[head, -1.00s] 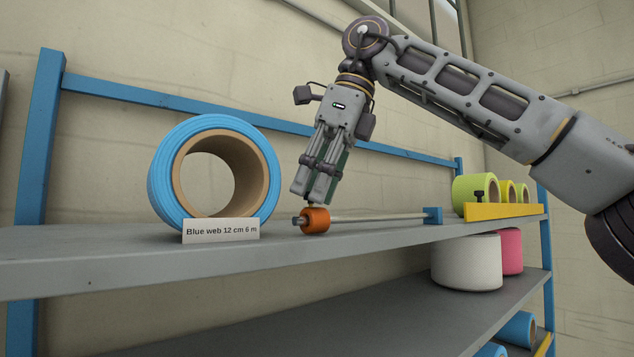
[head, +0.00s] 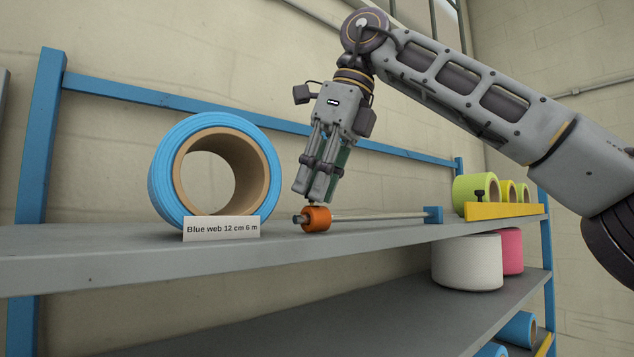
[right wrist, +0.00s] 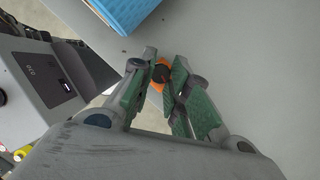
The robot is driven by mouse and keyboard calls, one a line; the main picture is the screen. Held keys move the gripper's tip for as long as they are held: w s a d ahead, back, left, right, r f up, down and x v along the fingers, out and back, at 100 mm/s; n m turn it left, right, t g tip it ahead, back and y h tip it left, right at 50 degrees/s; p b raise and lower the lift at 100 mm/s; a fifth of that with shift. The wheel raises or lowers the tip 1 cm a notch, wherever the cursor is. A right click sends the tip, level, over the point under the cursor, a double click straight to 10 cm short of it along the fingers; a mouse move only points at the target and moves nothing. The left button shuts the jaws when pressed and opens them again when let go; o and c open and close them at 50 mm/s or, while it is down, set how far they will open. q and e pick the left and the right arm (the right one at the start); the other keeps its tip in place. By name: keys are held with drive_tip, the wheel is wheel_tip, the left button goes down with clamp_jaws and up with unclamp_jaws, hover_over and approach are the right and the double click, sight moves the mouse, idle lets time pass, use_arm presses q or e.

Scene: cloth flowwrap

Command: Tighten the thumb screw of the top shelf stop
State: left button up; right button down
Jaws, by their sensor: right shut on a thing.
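The orange shelf stop (head: 317,219) is a collar on a thin grey rod (head: 375,217) lying along the top shelf, beside the blue roll. Its small thumb screw (head: 316,206) stands on top of the collar and is mostly hidden by my fingers. My right gripper (head: 315,200) points down from above, shut on the thumb screw. In the right wrist view the green-padded fingers (right wrist: 164,82) flank a dark knob (right wrist: 161,73) over the orange collar (right wrist: 179,72). My left gripper is in neither view.
A large blue roll (head: 160,185) stands left of the stop, behind a label card (head: 221,230). A blue block (head: 433,215) holds the rod's far end. Yellow-green rolls (head: 472,190) sit behind a yellow rail (head: 500,211). The grey top shelf (head: 120,262) is clear in front.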

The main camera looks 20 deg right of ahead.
drive_tip(key=m, duration=0.2)
drive_tip(key=m+t+h, duration=0.1)
drive_tip(key=m, duration=0.1)
drive_tip(key=shift+s+a, duration=0.15)
drive_tip(key=m+h, duration=0.1)
drive_tip(key=m, duration=0.2)
drive_tip(key=shift+a, duration=0.15)
drive_tip(key=m+h+p, duration=0.1)
drive_tip(key=m, duration=0.1)
drive_tip(key=m+p, duration=0.1)
drive_tip(key=m, duration=0.1)
drive_tip(key=shift+a+r+h+p, duration=0.15)
drive_tip(key=shift+h+p, duration=0.2)
drive_tip(key=shift+h, duration=0.05)
drive_tip(key=shift+a+m+h+p, duration=0.1)
drive_tip(key=shift+m+h+p, duration=0.5)
drive_tip(key=shift+m+p, duration=0.65)
drive_tip(key=shift+m, duration=0.35)
drive_tip(key=shift+f, duration=0.2)
drive_tip(key=c, duration=1.3)
unclamp_jaws()
drive_tip(key=shift+c, duration=0.2)
